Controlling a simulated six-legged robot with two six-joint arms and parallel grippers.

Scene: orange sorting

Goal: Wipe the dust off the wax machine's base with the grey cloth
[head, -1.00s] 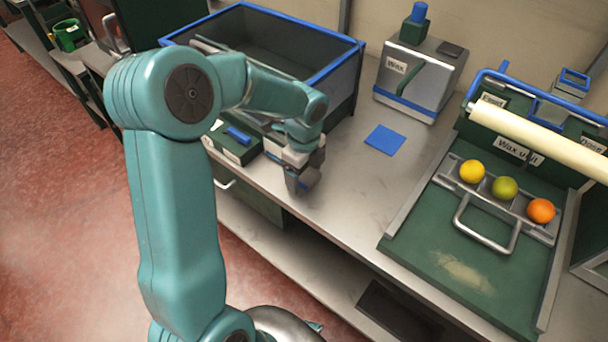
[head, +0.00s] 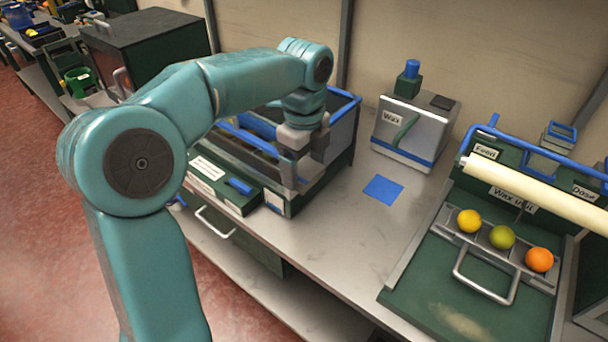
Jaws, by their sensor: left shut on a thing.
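The wax machine (head: 529,205) stands at the right, with a pale roller over a dark green base (head: 420,285). A tan dust patch (head: 462,322) lies on the base near the bottom of the picture. My left gripper (head: 305,170) points down in front of the blue-rimmed bin, above the green box area. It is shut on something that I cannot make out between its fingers. I cannot identify the grey cloth anywhere in view. My right gripper is not in view.
A yellow (head: 469,221), a green (head: 502,237) and an orange fruit (head: 540,260) sit on the machine's rack. A blue square (head: 383,190) lies on the bench. A Wax container (head: 421,132) stands behind it. The blue-rimmed bin (head: 345,125) is partly hidden by my arm.

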